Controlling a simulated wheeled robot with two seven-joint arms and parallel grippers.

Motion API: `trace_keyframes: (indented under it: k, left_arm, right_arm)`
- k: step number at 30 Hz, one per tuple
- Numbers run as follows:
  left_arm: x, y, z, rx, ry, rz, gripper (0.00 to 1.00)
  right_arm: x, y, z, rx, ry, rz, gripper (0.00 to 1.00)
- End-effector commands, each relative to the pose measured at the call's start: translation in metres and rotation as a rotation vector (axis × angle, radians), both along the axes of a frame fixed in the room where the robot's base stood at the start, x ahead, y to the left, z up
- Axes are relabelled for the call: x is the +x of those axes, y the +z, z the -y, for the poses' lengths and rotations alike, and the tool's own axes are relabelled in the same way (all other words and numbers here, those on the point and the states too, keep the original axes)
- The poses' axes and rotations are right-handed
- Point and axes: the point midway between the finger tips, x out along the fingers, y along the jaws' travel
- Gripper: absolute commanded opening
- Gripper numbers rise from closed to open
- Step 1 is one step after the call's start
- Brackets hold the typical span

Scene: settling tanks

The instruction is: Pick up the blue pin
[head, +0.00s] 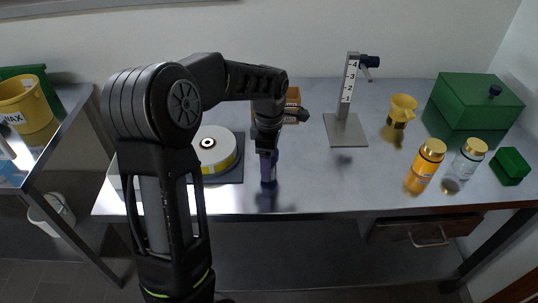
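A small upright dark blue piece (268,170), which looks like the blue pin, is near the front edge of the metal table. My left gripper (266,151) points down right at its top and hides its upper part. I cannot tell whether the fingers are closed on it or only around it. Whether its lower end touches the table is also unclear; a dark reflection lies below it. My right gripper is not in view.
A white and yellow disc (214,150) on a dark base is left of the gripper. A grey scale stand (347,130), yellow funnel (402,106), orange bottle (424,168), clear bottle (463,165) and green boxes (472,104) stand right. A brown box (292,97) is behind.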

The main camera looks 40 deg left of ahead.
Motion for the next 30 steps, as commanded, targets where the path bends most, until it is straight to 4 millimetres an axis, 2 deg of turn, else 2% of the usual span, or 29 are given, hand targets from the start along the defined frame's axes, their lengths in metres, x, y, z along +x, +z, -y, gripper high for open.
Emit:
trace_keyframes:
  k: [12,30]
  left_arm:
    - [0.0001,0.0006,-0.0002,0.0,0.0,0.001,0.72]
    - [0.0,0.0006,-0.0001,0.0,0.0,0.0,0.23]
  right_arm:
    - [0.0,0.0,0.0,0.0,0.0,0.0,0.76]
    - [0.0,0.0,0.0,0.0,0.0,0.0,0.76]
